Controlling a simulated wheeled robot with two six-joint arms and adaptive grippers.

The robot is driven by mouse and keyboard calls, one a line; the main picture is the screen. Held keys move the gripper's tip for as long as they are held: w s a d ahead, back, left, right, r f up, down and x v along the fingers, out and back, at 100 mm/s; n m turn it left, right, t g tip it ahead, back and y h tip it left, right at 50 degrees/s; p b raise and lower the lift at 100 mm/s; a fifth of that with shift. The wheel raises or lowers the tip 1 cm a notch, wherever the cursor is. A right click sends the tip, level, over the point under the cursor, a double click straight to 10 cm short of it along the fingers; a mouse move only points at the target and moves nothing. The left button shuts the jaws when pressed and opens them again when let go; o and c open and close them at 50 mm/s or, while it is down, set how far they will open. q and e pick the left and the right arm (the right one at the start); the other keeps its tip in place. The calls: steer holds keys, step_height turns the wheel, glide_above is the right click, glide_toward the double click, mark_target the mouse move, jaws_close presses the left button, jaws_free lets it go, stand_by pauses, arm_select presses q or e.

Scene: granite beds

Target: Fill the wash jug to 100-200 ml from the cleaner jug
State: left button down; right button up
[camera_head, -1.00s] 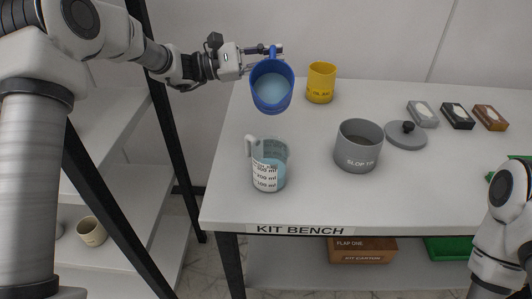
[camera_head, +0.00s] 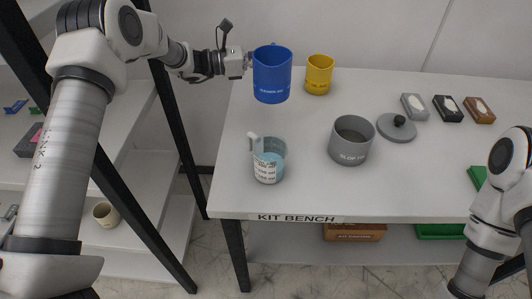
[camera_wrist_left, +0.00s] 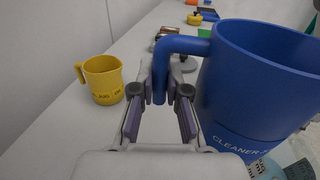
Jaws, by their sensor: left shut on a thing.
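The blue cleaner jug (camera_head: 272,78) is upright in the air above the back left of the bench, labelled CLEANER in the left wrist view (camera_wrist_left: 262,95). My left gripper (camera_head: 249,63) is shut on its handle, which lies between the fingers in the wrist view (camera_wrist_left: 161,92). A clear jug with ml marks (camera_head: 268,162), which looks like the wash jug, stands on the bench in front of and below the blue jug, apart from it. It holds pale blue liquid; its exact level is too small to read. My right gripper is out of view.
A yellow jug (camera_head: 319,75) stands behind, right of the blue jug. A grey slop tub (camera_head: 351,141) stands right of the clear jug, with a grey lid (camera_head: 396,128) beside it. Several small boxes (camera_head: 447,108) sit at the back right. The bench's front edge (camera_head: 350,216) is near.

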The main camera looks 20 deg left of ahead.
arm_select(q)
steer(key=shift+w+r, duration=0.3)
steer(key=shift+r, duration=0.1)
steer(key=w+a+r, duration=0.1)
steer(key=w+r, duration=0.2)
steer(key=w, duration=0.2)
steer(key=shift+a+r, duration=0.25)
